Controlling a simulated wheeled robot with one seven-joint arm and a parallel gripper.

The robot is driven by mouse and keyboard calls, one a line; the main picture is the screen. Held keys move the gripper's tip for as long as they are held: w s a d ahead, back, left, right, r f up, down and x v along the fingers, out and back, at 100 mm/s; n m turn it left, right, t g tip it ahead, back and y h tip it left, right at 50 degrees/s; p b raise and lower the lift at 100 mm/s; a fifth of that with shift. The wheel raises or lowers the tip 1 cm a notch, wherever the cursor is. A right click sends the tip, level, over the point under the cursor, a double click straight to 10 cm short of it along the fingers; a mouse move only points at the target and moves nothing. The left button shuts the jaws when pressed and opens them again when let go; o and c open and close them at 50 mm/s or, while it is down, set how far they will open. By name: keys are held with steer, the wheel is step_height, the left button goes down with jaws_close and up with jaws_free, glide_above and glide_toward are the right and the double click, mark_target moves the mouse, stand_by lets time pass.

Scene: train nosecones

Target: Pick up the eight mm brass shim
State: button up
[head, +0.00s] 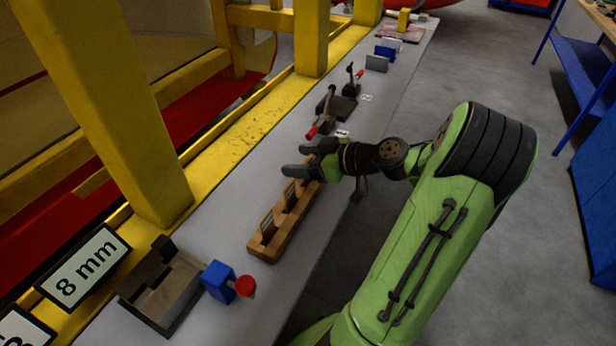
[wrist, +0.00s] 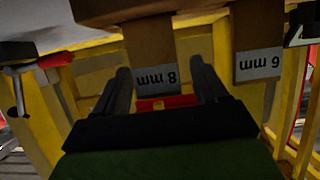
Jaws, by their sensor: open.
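The eight mm brass shim (wrist: 150,48) is a brownish upright piece with a white "8 mm" label, upside down in the wrist view. It stands in a wooden rack (wrist: 95,9). My gripper (wrist: 160,68) is open, with one finger on each side of the shim's label in that view. I cannot tell how deep the shim sits between the fingers. In the head view my gripper (head: 298,160) is over the far end of the wooden rack (head: 283,232), hiding that part. A shim labelled "6 mm" (wrist: 256,45) stands to the right in the wrist view.
Beyond the gripper stand red-handled clamps (head: 330,108). Yellow posts (head: 120,110) line the left.

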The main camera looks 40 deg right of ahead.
steer(key=shift+w+f, duration=0.1)
steer(key=shift+w, duration=0.05)
steer(key=shift+c, duration=0.3)
steer(key=c, duration=1.2)
step_height(320, 180, up, 10)
steer(key=p, duration=0.3)
steer(key=shift+p, duration=0.3)
